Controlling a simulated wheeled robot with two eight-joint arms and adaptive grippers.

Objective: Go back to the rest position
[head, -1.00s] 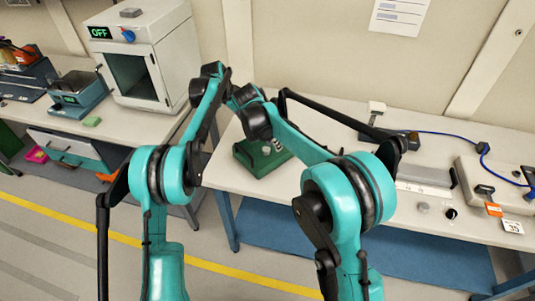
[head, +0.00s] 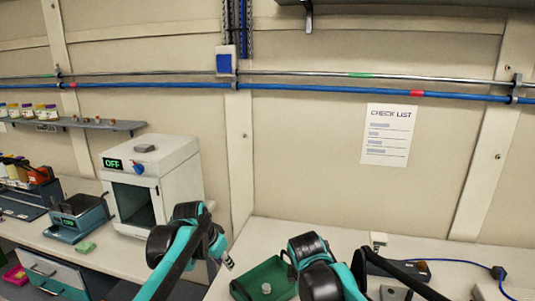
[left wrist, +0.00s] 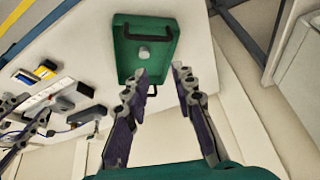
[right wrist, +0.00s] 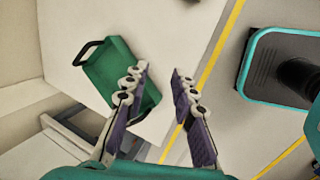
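The task names no object. A green tray (head: 282,270) with black handles and a small pale knob in it stands on the pale bench, low in the head view. My left gripper (head: 226,262) hangs beside the tray, on its left in the head view. In the left wrist view its fingers (left wrist: 160,72) are apart with nothing between them, and the tray (left wrist: 130,62) is beyond them. In the right wrist view my right gripper (right wrist: 159,71) is also open and empty, with the tray (right wrist: 108,68) past its left finger. The head view hides the right fingers.
A white cabinet (head: 178,170) with an OFF display and a teal device (head: 75,220) stand on the left bench. A checklist (head: 388,134) hangs on the wall. A blue cable (head: 455,262) and equipment lie on the bench at right.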

